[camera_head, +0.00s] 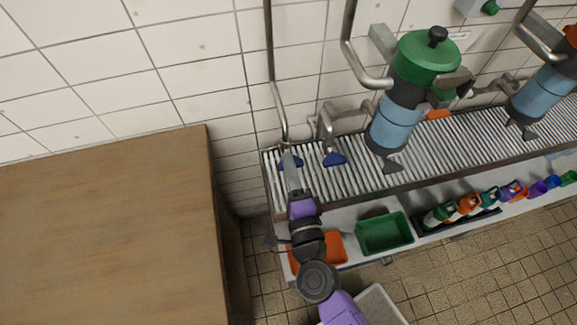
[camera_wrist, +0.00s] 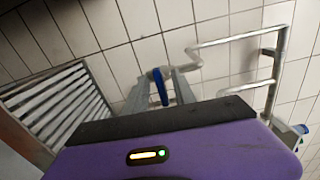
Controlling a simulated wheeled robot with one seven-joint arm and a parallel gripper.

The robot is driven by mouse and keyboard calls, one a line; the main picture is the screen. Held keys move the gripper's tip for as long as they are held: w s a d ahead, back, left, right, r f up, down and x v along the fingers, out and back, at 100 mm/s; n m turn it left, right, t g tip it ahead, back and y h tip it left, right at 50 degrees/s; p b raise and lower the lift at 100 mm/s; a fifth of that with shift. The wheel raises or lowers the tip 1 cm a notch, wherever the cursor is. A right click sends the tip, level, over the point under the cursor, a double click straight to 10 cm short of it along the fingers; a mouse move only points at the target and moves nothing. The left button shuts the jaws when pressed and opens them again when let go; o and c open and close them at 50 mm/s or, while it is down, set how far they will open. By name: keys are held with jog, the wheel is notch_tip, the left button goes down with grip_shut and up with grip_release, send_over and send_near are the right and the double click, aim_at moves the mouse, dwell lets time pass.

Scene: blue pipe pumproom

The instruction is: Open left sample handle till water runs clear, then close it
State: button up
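The left sample handle is a blue lever (camera_head: 290,163) below a thin grey pipe at the left end of the slatted rack. My gripper (camera_head: 290,161) reaches it from the front and partly hides it. In the wrist view the blue lever (camera_wrist: 160,87) shows between my two grey fingertips (camera_wrist: 161,92), with a gap on each side. The fingers look open, and I see no clear contact. A second blue handle (camera_head: 334,159) sits on a tap to the right. No running water is visible; the outlet under the left handle is hidden.
A brown cabinet top (camera_head: 105,225) stands close on the left. Green (camera_head: 438,52) and orange-topped pump units stand right along the slatted rack (camera_head: 445,150). A green bin (camera_head: 384,233), an orange bin (camera_head: 334,249) and several bottles sit on the lower shelf. A bent pipe (camera_wrist: 235,40) runs along the tiled wall.

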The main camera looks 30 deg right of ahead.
jog(key=b+v, duration=0.2)
jog(key=v, duration=0.5)
jog(key=shift+s, duration=0.3)
jog(key=shift+a, duration=0.1)
jog(key=s+d+r+n+g+y, duration=0.1)
jog(key=s+r+n+y, duration=0.1)
jog(key=s+n, duration=0.7)
jog(key=s+d+r+n+g+y, duration=0.1)
jog(key=s+d+r+n+y, duration=0.1)
jog(key=s+n, duration=0.8)
jog(key=r+n+y, duration=0.1)
jog(key=n, duration=0.2)
jog(key=shift+d+r+y, duration=0.3)
jog(key=shift+d, duration=0.05)
